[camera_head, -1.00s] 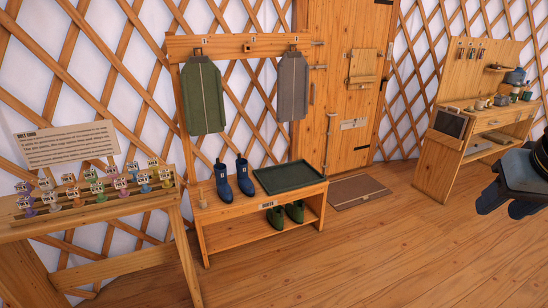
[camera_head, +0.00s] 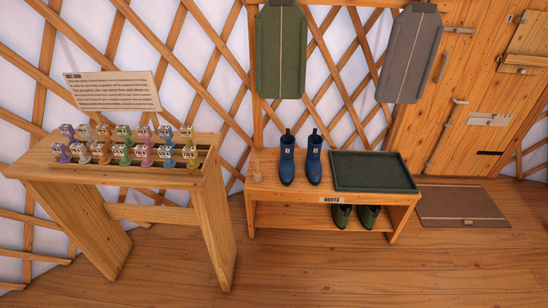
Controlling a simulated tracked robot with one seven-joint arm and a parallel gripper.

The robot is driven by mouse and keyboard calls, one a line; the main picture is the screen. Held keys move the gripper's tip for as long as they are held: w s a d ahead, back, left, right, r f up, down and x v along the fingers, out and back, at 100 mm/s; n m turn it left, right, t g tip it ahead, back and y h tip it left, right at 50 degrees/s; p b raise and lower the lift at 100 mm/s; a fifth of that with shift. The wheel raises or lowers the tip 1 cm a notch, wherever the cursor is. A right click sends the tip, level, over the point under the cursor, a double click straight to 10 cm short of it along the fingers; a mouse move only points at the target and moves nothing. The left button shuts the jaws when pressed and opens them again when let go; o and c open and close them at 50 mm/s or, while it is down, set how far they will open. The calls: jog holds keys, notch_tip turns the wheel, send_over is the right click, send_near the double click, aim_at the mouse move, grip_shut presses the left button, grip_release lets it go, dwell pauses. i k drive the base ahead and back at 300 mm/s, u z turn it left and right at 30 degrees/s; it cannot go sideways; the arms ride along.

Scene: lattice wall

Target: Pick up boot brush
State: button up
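A wooden boot bench (camera_head: 291,190) with a "BOOTS" label stands against the lattice wall. At the left end of its top is a small pale wooden object (camera_head: 257,165); it may be the boot brush, but it is too small to tell. A pair of blue boots (camera_head: 301,160) stands upright just right of it. A dark green tray (camera_head: 371,172) lies on the right half of the bench top. Green boots (camera_head: 355,215) sit on the lower shelf. My gripper is not in view now.
A slanted wooden stand (camera_head: 212,205) with several small coloured figures is at the left, beside the bench with a gap between. A brown doormat (camera_head: 458,206) lies by the wooden door (camera_head: 468,110). The plank floor (camera_head: 330,275) in front is clear.

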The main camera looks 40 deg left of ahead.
aim_at(258, 174)
jog(key=u, duration=0.3)
jog(key=i, duration=1.1)
jog(key=u, duration=1.35)
jog(key=i, duration=0.95)
jog(key=u, duration=0.6)
jog(key=k, duration=0.8)
jog(key=u, duration=0.2)
jog(key=i, duration=0.85)
jog(key=z, duration=0.1)
